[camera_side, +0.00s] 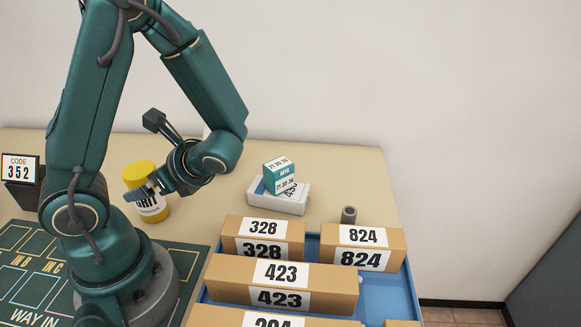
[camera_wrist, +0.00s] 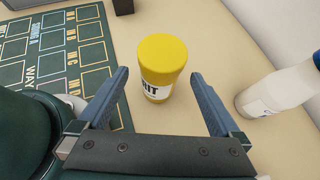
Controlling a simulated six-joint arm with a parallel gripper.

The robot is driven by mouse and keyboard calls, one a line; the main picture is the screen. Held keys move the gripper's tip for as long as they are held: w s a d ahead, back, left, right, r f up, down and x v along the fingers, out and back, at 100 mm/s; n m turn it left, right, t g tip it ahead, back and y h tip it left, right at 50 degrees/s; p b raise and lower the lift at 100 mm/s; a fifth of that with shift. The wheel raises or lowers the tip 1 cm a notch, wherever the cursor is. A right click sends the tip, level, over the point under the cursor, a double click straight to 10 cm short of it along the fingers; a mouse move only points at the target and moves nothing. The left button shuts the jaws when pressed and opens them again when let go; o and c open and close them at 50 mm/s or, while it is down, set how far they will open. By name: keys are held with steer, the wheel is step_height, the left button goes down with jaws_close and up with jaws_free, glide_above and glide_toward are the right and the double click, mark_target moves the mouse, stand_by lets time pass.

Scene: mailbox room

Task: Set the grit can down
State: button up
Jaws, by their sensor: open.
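The grit can (camera_side: 151,203) is yellow with a white label band reading GRIT. It stands upright on the beige table, left of centre in the side view. In the wrist view the can (camera_wrist: 161,62) stands just beyond and between the fingertips, with bare table on both sides of it. My gripper (camera_wrist: 158,80) is open, its two blue-grey fingers spread apart with nothing held. In the side view my gripper (camera_side: 143,190) is close beside the can, and one finger covers part of it.
A blue tray (camera_side: 410,297) holds several numbered cardboard boxes. A white box (camera_side: 290,203) holds a teal-and-white KEYS box (camera_side: 279,174). A dark mat (camera_side: 181,257) lies at front left. A 352 code sign (camera_side: 20,168) stands left. A white bottle (camera_wrist: 268,97) stands right in the wrist view.

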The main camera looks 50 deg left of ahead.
steer(key=shift+s+a+f+h, duration=0.15)
steer(key=shift+a+f+h, duration=0.2)
steer(key=shift+f, duration=0.2)
steer(key=shift+x, duration=2.15)
jaws_close()
